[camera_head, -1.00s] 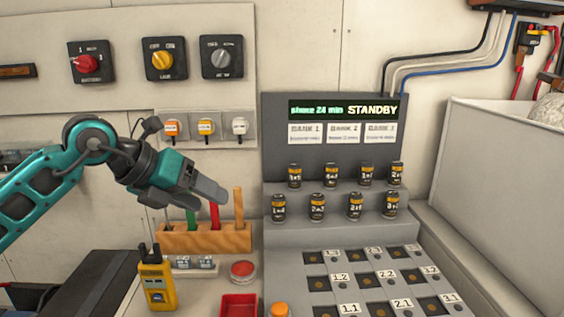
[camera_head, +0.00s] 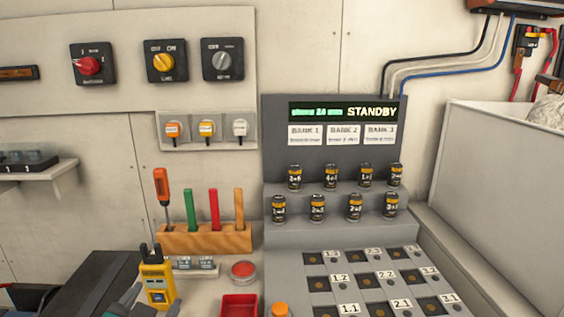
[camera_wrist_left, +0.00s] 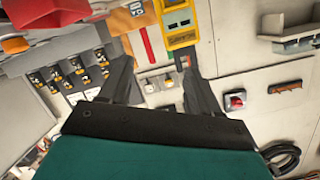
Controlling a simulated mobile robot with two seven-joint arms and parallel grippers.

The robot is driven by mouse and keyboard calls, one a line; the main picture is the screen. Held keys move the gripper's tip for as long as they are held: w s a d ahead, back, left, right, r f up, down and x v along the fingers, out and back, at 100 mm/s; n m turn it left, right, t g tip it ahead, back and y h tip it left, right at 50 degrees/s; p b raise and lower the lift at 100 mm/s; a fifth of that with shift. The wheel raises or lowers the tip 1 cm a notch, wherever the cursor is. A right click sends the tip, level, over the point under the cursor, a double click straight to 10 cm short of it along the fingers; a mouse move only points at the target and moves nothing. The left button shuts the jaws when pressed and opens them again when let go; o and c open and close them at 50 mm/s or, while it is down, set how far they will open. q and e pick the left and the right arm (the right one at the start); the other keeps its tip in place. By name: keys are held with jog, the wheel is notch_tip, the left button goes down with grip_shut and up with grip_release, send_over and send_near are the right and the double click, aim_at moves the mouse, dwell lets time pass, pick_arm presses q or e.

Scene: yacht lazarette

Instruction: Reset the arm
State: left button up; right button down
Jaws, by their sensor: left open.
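My left arm shows only as a small piece of my left gripper (camera_head: 128,300) at the bottom edge of the head view, low and left beside the yellow meter (camera_head: 158,283). In the left wrist view the two dark fingers of my left gripper (camera_wrist_left: 157,75) are spread apart with nothing held between them. The yellow meter also shows at the top of that view (camera_wrist_left: 178,25), near the fingertips. My right gripper is not in view.
A wooden rack (camera_head: 205,239) holds a screwdriver and coloured sticks. A red button (camera_head: 243,270) and red tray (camera_head: 239,306) stand nearby. A grey console (camera_head: 334,142) reading STANDBY carries several cells (camera_head: 317,207). A dark box (camera_head: 82,285) lies at lower left.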

pick_arm(q)
jog(key=s+f+n+g+h, duration=0.1)
jog(key=s+f+g, duration=0.55)
jog(key=s, duration=0.35)
jog(key=s+f+n+g+h, duration=0.1)
jog(key=s+f+g, duration=0.4)
jog(key=s+f, duration=0.45)
jog(key=w+d+f+t+h, duration=0.1)
jog(key=w+d+f+t, duration=0.2)
jog(key=w+f+t, duration=0.3)
jog(key=shift+d+f+t, duration=0.15)
jog(key=shift+f+t, duration=0.4)
jog(key=shift+f, duration=0.5)
